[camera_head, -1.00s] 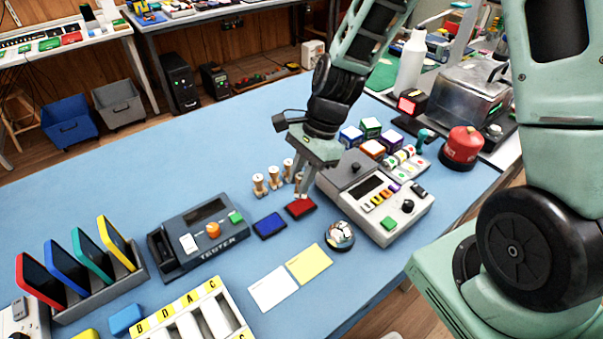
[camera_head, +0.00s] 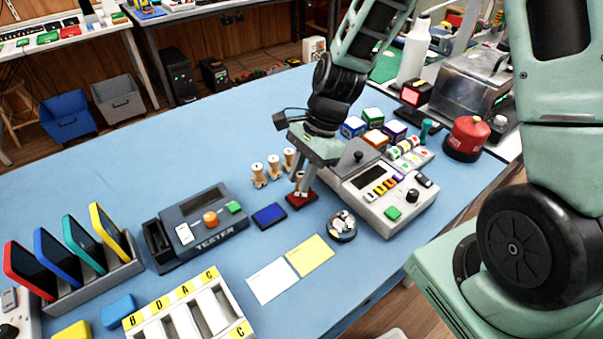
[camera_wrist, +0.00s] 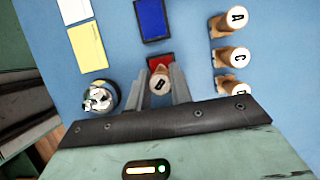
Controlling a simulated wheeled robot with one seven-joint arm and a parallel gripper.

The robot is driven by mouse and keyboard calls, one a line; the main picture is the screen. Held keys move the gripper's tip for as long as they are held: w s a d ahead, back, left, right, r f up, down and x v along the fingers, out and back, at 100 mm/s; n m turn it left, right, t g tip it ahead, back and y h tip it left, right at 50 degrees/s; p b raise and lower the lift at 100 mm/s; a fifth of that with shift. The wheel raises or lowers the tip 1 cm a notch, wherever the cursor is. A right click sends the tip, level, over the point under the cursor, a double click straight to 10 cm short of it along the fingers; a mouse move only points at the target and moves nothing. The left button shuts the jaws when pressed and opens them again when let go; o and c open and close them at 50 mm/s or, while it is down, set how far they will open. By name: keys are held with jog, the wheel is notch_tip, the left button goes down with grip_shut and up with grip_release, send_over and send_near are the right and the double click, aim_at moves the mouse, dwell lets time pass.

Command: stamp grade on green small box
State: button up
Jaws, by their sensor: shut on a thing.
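My gripper (camera_head: 301,191) is shut on a wooden stamp with a white top marked B (camera_wrist: 160,82). The stamp is upright between the two fingers in the wrist view. Its lower end is at the red ink pad (camera_head: 301,200), which also shows behind the stamp in the wrist view (camera_wrist: 160,62). I cannot tell for sure whether stamp and pad touch. The green small box (camera_head: 373,115) stands among several small coloured boxes behind the grey console, to the right of my gripper in the head view.
Stamps A, C and D (camera_head: 273,166) stand left of my gripper. A blue ink pad (camera_head: 269,216) lies beside the red one. The grey console (camera_head: 407,213) and a round dish (camera_head: 343,225) are close on the right. White and yellow cards (camera_head: 310,255) lie in front.

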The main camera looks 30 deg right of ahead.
jog(key=shift+f, duration=0.6)
dwell(1.8)
jog(key=shift+r, duration=0.1)
notch_tip(320, 180, up, 7)
jog(key=p, duration=0.7)
dwell(0.3)
